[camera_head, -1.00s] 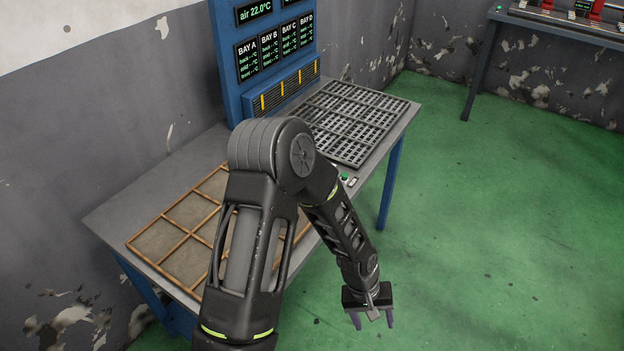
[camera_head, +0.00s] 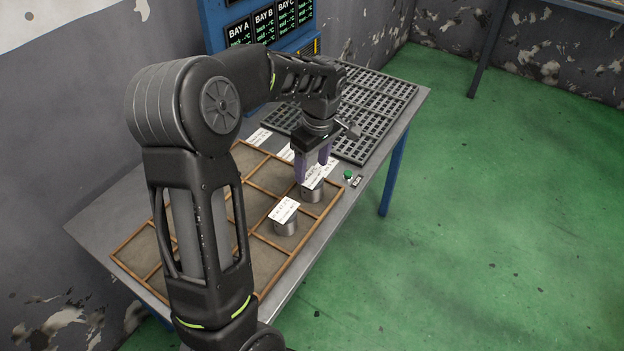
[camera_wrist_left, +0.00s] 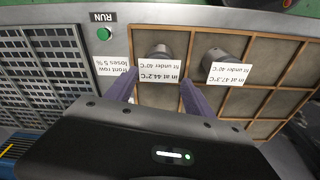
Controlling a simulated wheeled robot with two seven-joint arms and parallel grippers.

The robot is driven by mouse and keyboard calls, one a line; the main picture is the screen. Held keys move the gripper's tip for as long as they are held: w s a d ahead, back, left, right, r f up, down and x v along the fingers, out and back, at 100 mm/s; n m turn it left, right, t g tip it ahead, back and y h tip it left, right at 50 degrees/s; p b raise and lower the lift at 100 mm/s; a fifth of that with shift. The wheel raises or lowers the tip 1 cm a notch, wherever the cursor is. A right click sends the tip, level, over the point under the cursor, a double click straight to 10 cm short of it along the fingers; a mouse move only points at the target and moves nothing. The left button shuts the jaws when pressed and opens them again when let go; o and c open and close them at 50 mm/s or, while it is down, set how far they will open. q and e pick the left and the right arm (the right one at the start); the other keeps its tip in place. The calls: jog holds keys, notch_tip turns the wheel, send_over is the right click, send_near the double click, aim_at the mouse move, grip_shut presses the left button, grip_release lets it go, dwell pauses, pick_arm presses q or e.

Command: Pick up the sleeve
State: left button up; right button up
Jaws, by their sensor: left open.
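Two grey metal sleeves stand upright in the wood-edged tray (camera_head: 150,235). The far sleeve (camera_head: 312,195) has a label reading 44.2°C; the near sleeve (camera_head: 286,227) has one reading 47.3°C. My left gripper (camera_head: 313,172) points down over the far sleeve, open, with purple fingers. In the left wrist view the far sleeve (camera_wrist_left: 160,51) shows between the spread fingers (camera_wrist_left: 158,80), its label partly covering it. The near sleeve (camera_wrist_left: 214,56) stands beside it. I cannot tell whether the fingers touch the far sleeve. My right gripper is not in view.
A grey grid rack (camera_head: 370,105) lies on the table behind the tray. A green RUN button (camera_head: 348,175) sits by the table edge. A blue panel with bay displays (camera_head: 262,25) stands at the back. Other tray cells are empty.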

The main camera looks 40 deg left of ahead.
aim_at(312, 185)
pick_arm(q)
jog(key=shift+a+f, duration=0.1)
jog(key=shift+f, duration=1.2)
notch_tip(312, 185, down, 5)
jog(key=shift+w+a+f+p, duration=0.15)
jog(key=shift+p, duration=0.55)
grip_shut()
